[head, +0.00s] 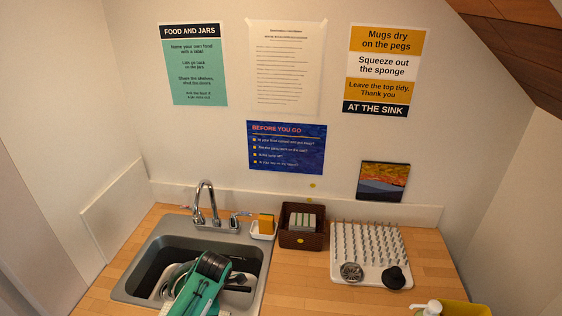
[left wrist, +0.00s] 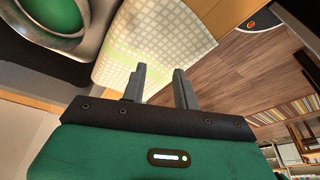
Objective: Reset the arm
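My left arm (head: 203,285), green with a black joint, reaches up from the bottom of the head view in front of the sink. Its fingers cannot be made out there. In the left wrist view my left gripper (left wrist: 160,82) has its two grey fingers apart, with nothing held between them. Behind the fingers are a pale checkered cloth (left wrist: 155,35) and the wooden floor (left wrist: 240,65). I cannot tell how far the cloth is from the fingertips. My right arm and gripper are not in view.
The steel sink (head: 146,290) with dishes is set in the wooden counter (head: 300,292). Behind and right are a faucet (head: 205,200), a sponge (head: 266,222), a brown basket (head: 302,240) and a white peg rack (head: 345,240). A yellow container (head: 465,308) stands front right. Sloped stairs overhang the upper right.

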